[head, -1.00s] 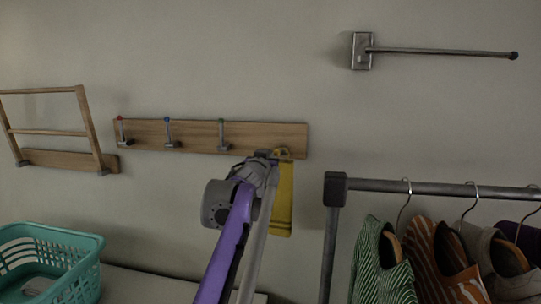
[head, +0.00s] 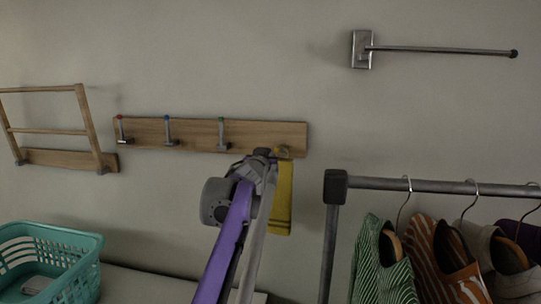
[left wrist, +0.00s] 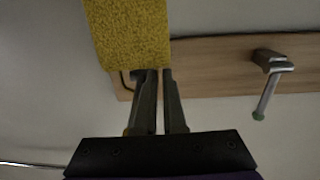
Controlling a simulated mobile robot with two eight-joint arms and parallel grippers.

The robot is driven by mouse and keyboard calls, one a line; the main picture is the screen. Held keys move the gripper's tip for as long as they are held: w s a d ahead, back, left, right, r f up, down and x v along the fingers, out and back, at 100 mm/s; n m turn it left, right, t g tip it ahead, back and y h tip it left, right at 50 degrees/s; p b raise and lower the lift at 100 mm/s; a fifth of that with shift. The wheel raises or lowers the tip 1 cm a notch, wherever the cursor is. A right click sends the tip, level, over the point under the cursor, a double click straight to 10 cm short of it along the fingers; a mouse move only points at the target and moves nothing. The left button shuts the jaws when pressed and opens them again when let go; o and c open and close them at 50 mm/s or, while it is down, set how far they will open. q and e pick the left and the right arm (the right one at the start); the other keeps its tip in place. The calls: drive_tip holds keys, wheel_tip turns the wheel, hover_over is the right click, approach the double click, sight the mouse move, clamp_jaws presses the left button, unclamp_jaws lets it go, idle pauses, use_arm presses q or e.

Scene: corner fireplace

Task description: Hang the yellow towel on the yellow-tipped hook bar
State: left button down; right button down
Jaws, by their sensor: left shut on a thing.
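The yellow towel (head: 283,195) hangs down at the right end of the wooden hook bar (head: 180,132). My left gripper (head: 270,155) is at its top edge, in front of the bar. In the left wrist view, the towel (left wrist: 130,35) fills the top left and the gripper's fingers (left wrist: 160,75) are close together at its edge. A thin dark loop (left wrist: 126,82) shows beside the fingers. The bar's red-, blue- and green-tipped hooks are bare; the green-tipped hook (left wrist: 270,75) is near the fingers. The yellow-tipped hook is not clearly visible. My right gripper is not in view.
A metal rack (head: 420,186) with several hanging shirts stands at right. A metal rod (head: 440,51) juts from the wall above. A teal basket (head: 70,245) is at lower left, below a wooden wall rack (head: 45,130). The wall above the bar is clear.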

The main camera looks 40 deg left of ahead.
use_arm(q)
drive_tip(key=c, duration=1.2)
unclamp_jaws()
drive_tip(key=shift+o, duration=1.4)
drive_tip(key=shift+a, duration=0.1)
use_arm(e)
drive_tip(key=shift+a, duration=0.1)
use_arm(q)
drive_tip(key=shift+s, duration=0.1)
drive_tip(key=b+v, duration=0.2)
drive_tip(key=v, duration=0.8)
drive_tip(key=shift+s+d, duration=0.2)
drive_tip(key=shift+s, duration=0.15)
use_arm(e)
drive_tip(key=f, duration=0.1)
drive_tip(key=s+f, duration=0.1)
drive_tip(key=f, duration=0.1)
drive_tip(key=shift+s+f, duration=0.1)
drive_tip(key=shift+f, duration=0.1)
